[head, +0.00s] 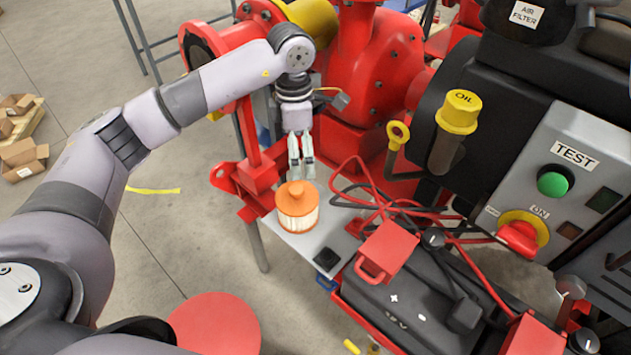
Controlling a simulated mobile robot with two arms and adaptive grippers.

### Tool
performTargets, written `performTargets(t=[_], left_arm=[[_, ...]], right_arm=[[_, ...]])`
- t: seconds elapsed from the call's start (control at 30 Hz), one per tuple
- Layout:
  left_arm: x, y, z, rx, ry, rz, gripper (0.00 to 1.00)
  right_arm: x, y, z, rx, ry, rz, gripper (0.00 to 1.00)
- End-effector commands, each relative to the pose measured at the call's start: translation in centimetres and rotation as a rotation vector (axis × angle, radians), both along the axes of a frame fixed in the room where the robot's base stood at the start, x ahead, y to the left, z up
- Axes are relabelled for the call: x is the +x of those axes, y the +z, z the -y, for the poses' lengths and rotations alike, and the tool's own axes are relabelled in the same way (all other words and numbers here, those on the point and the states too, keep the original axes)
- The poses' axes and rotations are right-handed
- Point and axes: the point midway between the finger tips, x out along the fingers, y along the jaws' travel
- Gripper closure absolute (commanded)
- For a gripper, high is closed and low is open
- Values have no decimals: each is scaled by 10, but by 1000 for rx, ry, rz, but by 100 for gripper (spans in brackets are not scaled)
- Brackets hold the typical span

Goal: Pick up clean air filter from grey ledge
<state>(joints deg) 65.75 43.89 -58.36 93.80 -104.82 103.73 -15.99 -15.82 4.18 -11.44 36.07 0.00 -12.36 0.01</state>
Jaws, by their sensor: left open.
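The clean air filter (297,208) has an orange cap with a knob on top and a pale pleated body. It stands upright on the grey ledge (318,243), near the ledge's left end. My left gripper (302,172) points down just above and behind the filter's knob. Its two fingers are slightly apart with nothing seen between them. I cannot tell whether a fingertip touches the cap. My right gripper is not in view.
A black battery (400,300) with red and black cables (385,205) lies right of the ledge. A red pump (370,75) stands behind. The control panel (565,180) with a green button is at right. Open floor lies to the left, with cardboard boxes (22,145) far off.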

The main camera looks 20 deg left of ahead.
Motion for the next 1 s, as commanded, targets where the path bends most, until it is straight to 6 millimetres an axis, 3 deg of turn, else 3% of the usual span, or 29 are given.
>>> performTargets(t=[0.13,0.3,0.6,1.0], left_arm=[[-1,-4,-9,43,-6,7,0],[-2,-37,-9,41,-5,3,0],[-2,-98,-8,39,-4,5,0],[-4,-136,-12,37,-2,5,0]], right_arm=[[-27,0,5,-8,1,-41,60],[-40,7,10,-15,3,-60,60],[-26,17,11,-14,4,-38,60],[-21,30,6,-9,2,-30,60]])
